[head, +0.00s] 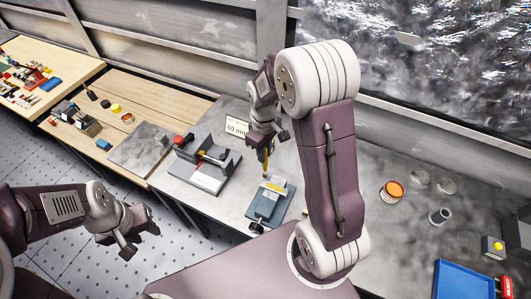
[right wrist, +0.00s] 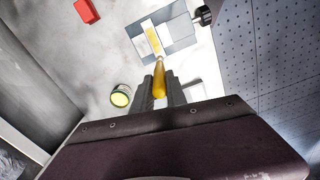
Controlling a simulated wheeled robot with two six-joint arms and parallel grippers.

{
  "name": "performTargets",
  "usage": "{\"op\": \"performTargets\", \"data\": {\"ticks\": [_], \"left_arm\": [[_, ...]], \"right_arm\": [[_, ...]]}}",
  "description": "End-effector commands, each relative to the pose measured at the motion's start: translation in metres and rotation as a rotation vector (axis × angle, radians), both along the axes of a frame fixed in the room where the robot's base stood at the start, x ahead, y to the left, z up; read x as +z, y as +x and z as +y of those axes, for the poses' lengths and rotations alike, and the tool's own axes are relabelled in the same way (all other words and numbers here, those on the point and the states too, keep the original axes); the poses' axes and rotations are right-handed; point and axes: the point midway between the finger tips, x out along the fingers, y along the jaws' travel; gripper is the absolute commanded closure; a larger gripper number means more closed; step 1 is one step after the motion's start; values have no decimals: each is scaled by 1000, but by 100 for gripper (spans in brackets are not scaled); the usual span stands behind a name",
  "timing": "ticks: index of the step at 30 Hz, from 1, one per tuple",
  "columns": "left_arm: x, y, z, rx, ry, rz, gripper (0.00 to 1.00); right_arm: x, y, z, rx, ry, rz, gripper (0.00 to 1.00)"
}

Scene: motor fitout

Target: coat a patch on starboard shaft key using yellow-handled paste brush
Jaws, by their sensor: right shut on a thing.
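My right gripper (head: 266,136) is shut on the yellow-handled paste brush (head: 267,160), which points down. In the right wrist view the yellow handle (right wrist: 160,84) sits between the fingers (right wrist: 160,92). The brush's lower end is over or at a grey-blue holder (head: 263,208) with a black knob. On this holder lies a pale bar with a yellow patch (right wrist: 152,38), perhaps the shaft key; I cannot tell whether the bristles touch it. My left gripper (head: 138,240) is open and empty, off to the left above the floor.
Left of the holder stands a grey fixture (head: 210,165) with a black and red part. A "60 mm" sign (head: 237,127) is behind. An orange-topped tin (head: 391,191), a small grey cup (head: 439,216) and a blue tray (head: 465,280) stand right. The wood bench is at left.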

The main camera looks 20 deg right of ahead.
Motion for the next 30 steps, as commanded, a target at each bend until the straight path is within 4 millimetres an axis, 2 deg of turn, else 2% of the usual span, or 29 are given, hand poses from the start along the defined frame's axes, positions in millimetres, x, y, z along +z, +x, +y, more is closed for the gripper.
{"op": "performTargets", "data": {"ticks": [1,9,30], "left_arm": [[9,0,0,0,0,0,64],[28,0,0,0,0,0,64],[27,0,0,0,0,0,64]], "right_arm": [[9,1,1,0,0,0,100],[29,4,3,-2,0,0,100],[29,4,4,-2,0,0,100]]}}
